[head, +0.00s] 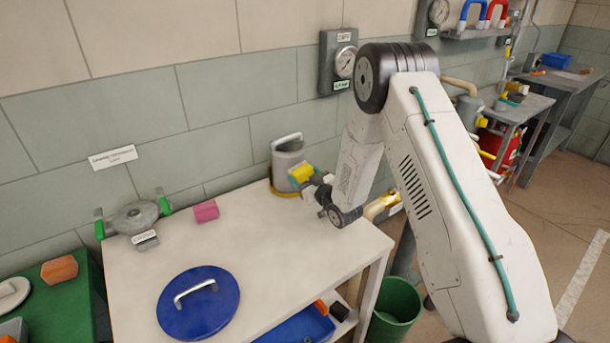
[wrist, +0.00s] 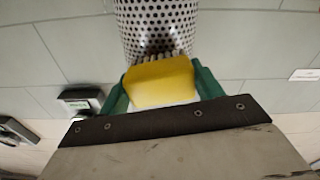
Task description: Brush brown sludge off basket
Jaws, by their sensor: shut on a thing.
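The basket (head: 287,158) is a grey upright cylinder with a handle, at the back of the white table against the wall. In the wrist view the perforated metal basket (wrist: 157,22) fills the top middle. My gripper (head: 308,180) is shut on a yellow brush (head: 302,173). Its green fingers also show in the wrist view, on both sides of the yellow brush (wrist: 161,82). The bristles point at the lower basket wall and appear to meet it. I cannot make out a clear patch of brown sludge; the brush hides part of the wall.
A blue round lid (head: 198,302) lies on the white table (head: 255,240). A pink block (head: 206,211) and a grey fitting with green handles (head: 134,217) stand near the wall. A green bin (head: 396,308) is beside the table. The table's middle is clear.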

